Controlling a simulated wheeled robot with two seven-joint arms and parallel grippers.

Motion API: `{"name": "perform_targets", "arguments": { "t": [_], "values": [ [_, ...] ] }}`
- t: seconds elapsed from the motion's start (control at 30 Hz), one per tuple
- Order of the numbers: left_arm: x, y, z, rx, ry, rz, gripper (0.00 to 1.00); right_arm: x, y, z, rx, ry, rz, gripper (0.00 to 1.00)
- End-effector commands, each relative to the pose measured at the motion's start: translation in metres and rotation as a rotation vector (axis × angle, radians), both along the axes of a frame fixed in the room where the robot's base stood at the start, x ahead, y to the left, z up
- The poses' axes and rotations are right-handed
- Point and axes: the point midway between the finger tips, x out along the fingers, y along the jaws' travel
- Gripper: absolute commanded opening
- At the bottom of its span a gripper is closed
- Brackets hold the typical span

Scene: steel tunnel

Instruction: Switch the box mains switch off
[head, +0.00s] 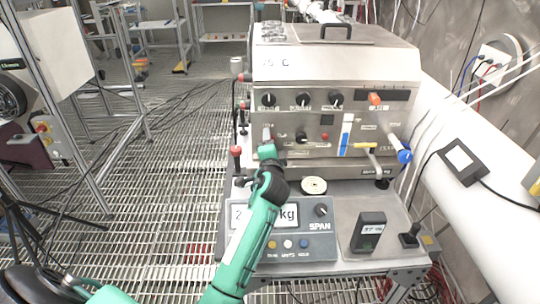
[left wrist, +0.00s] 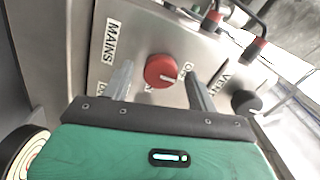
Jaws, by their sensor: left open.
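The mains switch is a round red knob (left wrist: 162,71) with a white pointer line, on the steel front panel beside a MAINS label in the left wrist view. The pointer line faces right in that view. Small labels beside the knob are partly hidden by my fingers. My left gripper (left wrist: 158,78) is open, with one finger on each side of the knob; I cannot tell whether they touch it. In the head view my left gripper (head: 268,142) is at the lower left of the steel box (head: 335,70), and it hides the knob there. My right gripper is not in view.
A black VENT knob (left wrist: 245,102) and red-ended levers (left wrist: 254,48) sit near the switch. Below the box are a scale (head: 285,248), a round disc (head: 313,186) and a black handheld device (head: 368,232). A white pipe (head: 460,180) runs along the right.

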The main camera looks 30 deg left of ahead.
Motion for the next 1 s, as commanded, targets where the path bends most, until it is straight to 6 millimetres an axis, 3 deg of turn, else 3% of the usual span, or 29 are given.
{"name": "perform_targets", "arguments": {
  "t": [0.6, 1.0],
  "values": [
    [-0.103, -0.06, -0.003, -0.003, 0.002, -0.001, 0.59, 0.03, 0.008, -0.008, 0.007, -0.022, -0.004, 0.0],
    [-0.115, -0.066, 0.0, -0.001, 0.0, 0.0, 0.59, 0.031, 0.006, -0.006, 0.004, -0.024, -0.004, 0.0]
  ]
}}
